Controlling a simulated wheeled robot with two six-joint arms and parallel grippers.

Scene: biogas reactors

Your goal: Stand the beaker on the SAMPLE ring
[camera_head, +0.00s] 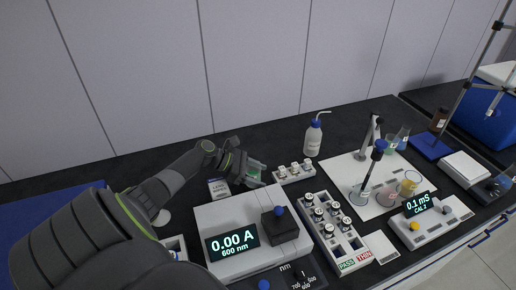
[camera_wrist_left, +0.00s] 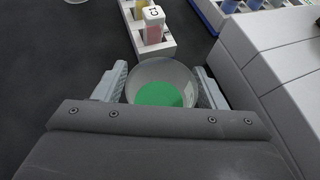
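A clear beaker (camera_wrist_left: 160,70) with green liquid sits between the two fingers of my left gripper (camera_wrist_left: 160,88), which touch its sides. In the head view my left gripper (camera_head: 252,170) is behind the white 0.00 A instrument, with the green of the beaker (camera_head: 256,174) partly hidden by the fingers. I cannot tell whether the beaker touches the bench. A white mat (camera_head: 345,172) lies to the right with probe stands and other beakers. No SAMPLE lettering or ring is legible. My right gripper is not in view.
The 0.00 A instrument (camera_head: 236,215) stands close in front of the left gripper. The 0.1 mS meter (camera_head: 432,228) borders the mat.

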